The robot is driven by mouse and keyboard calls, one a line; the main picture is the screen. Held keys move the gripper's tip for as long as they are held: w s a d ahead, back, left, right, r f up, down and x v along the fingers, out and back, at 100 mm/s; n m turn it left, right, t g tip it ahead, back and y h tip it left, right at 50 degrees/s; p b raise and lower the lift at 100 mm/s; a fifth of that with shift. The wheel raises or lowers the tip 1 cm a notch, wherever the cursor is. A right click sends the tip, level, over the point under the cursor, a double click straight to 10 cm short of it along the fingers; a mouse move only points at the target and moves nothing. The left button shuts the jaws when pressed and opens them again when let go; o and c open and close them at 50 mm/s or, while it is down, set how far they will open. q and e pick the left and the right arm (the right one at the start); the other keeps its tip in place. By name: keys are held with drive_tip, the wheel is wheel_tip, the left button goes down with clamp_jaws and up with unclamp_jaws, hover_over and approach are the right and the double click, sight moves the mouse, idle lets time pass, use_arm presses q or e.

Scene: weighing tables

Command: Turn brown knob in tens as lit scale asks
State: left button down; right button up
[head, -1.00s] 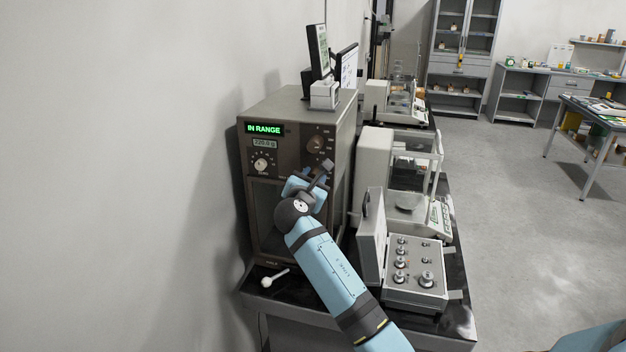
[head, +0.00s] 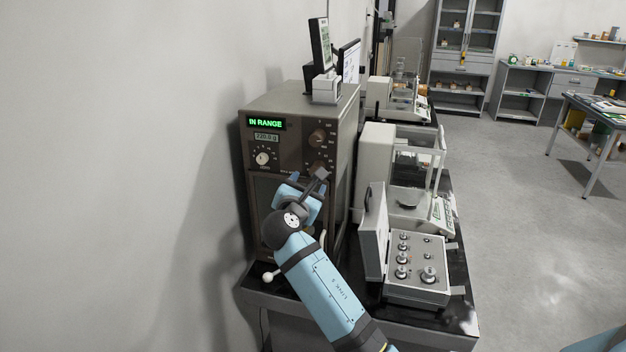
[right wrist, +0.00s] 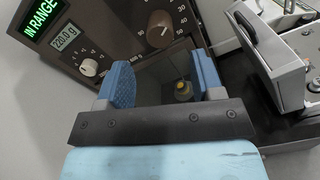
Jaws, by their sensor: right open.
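The brown scale cabinet (head: 287,96) has a lit green sign (head: 265,122) reading IN RANGE. Its readout (head: 266,137) shows 220.0 g, clearer in the right wrist view (right wrist: 67,39). A brown knob (head: 317,138) sits at the upper right of the panel. A second brown knob (head: 317,168) below it is partly hidden by my gripper; in the right wrist view a brown knob (right wrist: 160,27) has marks up to 50. A pale knob (head: 262,158) is at the left. My right gripper (right wrist: 163,78) is open and empty, below the brown knob and apart from it. My left gripper is out of view.
A weight (right wrist: 183,90) shows behind the cabinet's window. An open case of weights (head: 418,266) and a glass-walled balance (head: 408,205) stand at the right. A screen (head: 320,45) stands on the cabinet. The wall is close at the left.

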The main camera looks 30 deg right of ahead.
drive_tip(key=v, duration=0.7)
drive_tip(key=shift+b, duration=0.35)
drive_tip(key=shift+w, duration=0.1)
idle(1.0)
drive_tip(key=s+a+f+m+y+p, duration=0.1)
drive_tip(key=s+a+f+m+y, duration=0.15)
drive_tip(key=f, duration=0.45)
drive_tip(key=s+a+f+m+y, duration=0.15)
drive_tip(key=s+f+y, duration=0.25)
drive_tip(key=f, duration=0.4)
drive_tip(key=s+a+f+m+y+p, duration=0.1)
drive_tip(key=s+a+f+m+y, duration=0.2)
drive_tip(key=f, duration=0.4)
drive_tip(key=s+a+f+m+y, duration=0.2)
drive_tip(key=s+f+m, duration=0.1)
drive_tip(key=s, duration=0.3)
drive_tip(key=s+a+f+m+y+p, duration=0.1)
drive_tip(key=s+f+m+y, duration=0.2)
drive_tip(key=s+f+m, duration=0.1)
drive_tip(key=s+a+f+m+y, duration=0.2)
drive_tip(key=s+f+m, duration=0.1)
drive_tip(key=s, duration=0.6)
drive_tip(key=shift+a+f+m+g+p, duration=0.3)
drive_tip(key=shift+m+g, duration=0.1)
drive_tip(key=shift+m, duration=0.5)
